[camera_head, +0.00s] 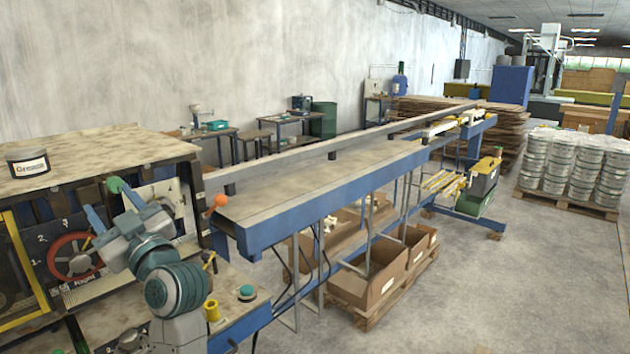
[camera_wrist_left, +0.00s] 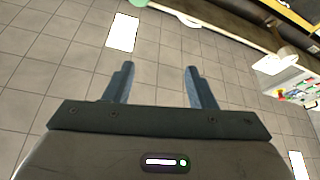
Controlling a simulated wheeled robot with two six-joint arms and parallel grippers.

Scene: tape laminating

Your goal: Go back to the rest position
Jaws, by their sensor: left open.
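My left gripper (camera_head: 109,201) is in front of the machine at the left of the head view, its two blue-grey fingers apart. It also shows in the left wrist view (camera_wrist_left: 157,72), open, with nothing between the fingers and tiled floor (camera_wrist_left: 60,65) beyond them. My left arm (camera_head: 172,285) rises from the lower edge of the head view. My right gripper is in neither view.
The machine has a red handwheel (camera_head: 74,256) beside the gripper and a grease can (camera_head: 28,162) on top. A green knob (camera_head: 115,185) and an orange knob (camera_head: 220,200) are close by. A long conveyor table (camera_head: 330,185) runs away to the right. Concrete floor (camera_head: 480,285) is free at right.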

